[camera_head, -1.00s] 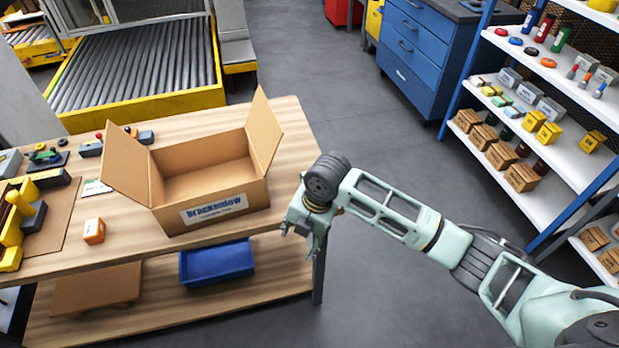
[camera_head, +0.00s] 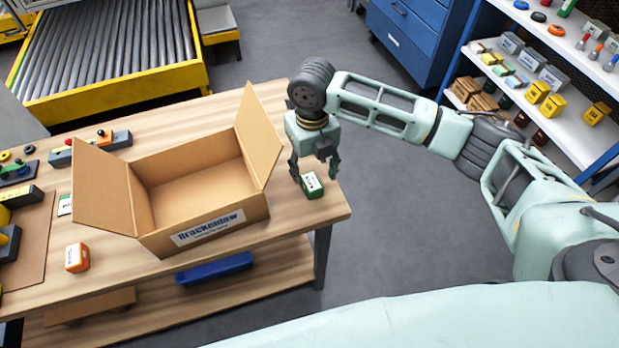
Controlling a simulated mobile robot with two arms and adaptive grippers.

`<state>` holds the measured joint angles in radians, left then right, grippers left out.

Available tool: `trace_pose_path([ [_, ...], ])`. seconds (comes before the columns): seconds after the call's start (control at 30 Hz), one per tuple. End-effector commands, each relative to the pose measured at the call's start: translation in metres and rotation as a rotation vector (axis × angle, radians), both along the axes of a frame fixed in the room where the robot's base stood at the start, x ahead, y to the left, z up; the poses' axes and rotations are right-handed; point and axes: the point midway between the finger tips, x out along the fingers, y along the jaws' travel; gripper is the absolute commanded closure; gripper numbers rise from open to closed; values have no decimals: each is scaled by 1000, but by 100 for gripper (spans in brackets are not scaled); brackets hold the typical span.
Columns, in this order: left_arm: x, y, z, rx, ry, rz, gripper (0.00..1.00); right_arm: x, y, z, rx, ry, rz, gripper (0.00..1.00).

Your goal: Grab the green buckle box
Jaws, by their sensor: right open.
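A small green box with a white label (camera_head: 312,185) rests on the wooden table near its right front corner, to the right of the open cardboard box. My right gripper (camera_head: 315,171) points down over it, its fingers apart. The green box shows below and between the two fingertips. I cannot tell whether either finger touches it. My left gripper is not in view.
The open cardboard box (camera_head: 217,227) stands on the table (camera_head: 110,266) left of my right gripper, one raised flap close by. An orange box (camera_head: 77,257) sits further left. A stocked shelf (camera_head: 560,128) stands at right.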

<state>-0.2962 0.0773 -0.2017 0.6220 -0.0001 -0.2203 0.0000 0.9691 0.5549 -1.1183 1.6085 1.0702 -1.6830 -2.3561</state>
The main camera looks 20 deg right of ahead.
Motion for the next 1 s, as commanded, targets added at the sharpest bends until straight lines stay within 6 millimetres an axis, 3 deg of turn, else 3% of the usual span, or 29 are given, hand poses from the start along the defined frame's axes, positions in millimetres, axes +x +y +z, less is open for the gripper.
trace_pose_path([
  [0.27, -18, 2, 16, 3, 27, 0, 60, -2, 1, -37, 0, 3, -2, 47],
  [0.43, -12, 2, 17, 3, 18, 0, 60, -1, 1, -55, 1, 0, -1, 47],
  [0.67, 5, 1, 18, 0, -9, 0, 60, -1, 1, -57, 0, -2, -1, 47],
  [1.0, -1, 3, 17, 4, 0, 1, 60, -1, 1, -57, 0, -2, -1, 76],
])
